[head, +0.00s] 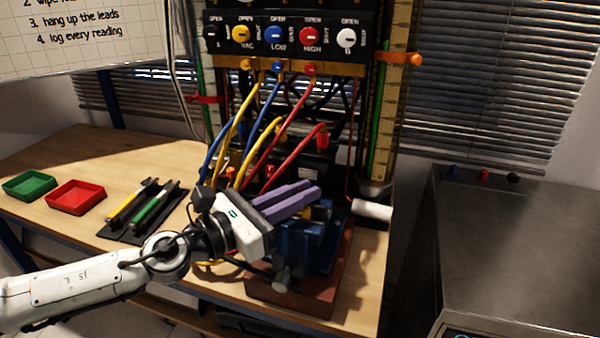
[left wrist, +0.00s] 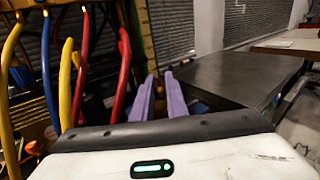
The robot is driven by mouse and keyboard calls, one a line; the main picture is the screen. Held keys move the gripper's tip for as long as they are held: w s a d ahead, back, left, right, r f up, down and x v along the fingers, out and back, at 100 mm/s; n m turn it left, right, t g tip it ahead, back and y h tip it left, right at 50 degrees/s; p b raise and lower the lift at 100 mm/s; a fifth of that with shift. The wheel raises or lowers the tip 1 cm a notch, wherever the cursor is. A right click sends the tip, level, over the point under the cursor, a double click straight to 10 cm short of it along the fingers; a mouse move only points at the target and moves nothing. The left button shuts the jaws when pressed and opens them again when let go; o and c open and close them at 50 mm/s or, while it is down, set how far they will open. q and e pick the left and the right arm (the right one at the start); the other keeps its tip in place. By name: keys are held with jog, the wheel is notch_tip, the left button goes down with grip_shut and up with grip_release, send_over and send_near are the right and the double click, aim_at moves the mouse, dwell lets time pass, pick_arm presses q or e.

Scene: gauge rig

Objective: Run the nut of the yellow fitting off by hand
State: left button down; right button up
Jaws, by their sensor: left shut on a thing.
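The blue vise (head: 300,240) stands on a reddish-brown base at the front right of the bench. A small patch of yellow, which I take for the yellow fitting (head: 322,211), shows at the vise, just below my purple fingers. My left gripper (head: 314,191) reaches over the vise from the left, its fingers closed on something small. I take that for the nut, but the fingers hide it. In the left wrist view the two purple fingers (left wrist: 160,86) point away with a narrow gap, and their grasp is not clear. My right gripper is not in view.
Yellow, blue and red hoses (head: 262,135) hang from the valve panel (head: 285,35) close behind my gripper. A green tray (head: 30,184), a red tray (head: 76,197) and a dark tool holder (head: 140,215) lie left. A grey cabinet (head: 515,240) stands right.

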pick_arm(q)
jog(key=shift+f, duration=0.1)
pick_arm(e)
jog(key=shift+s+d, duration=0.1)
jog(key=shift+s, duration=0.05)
pick_arm(q)
jog(key=c, duration=1.7)
grip_release()
jog(key=shift+c, duration=0.2)
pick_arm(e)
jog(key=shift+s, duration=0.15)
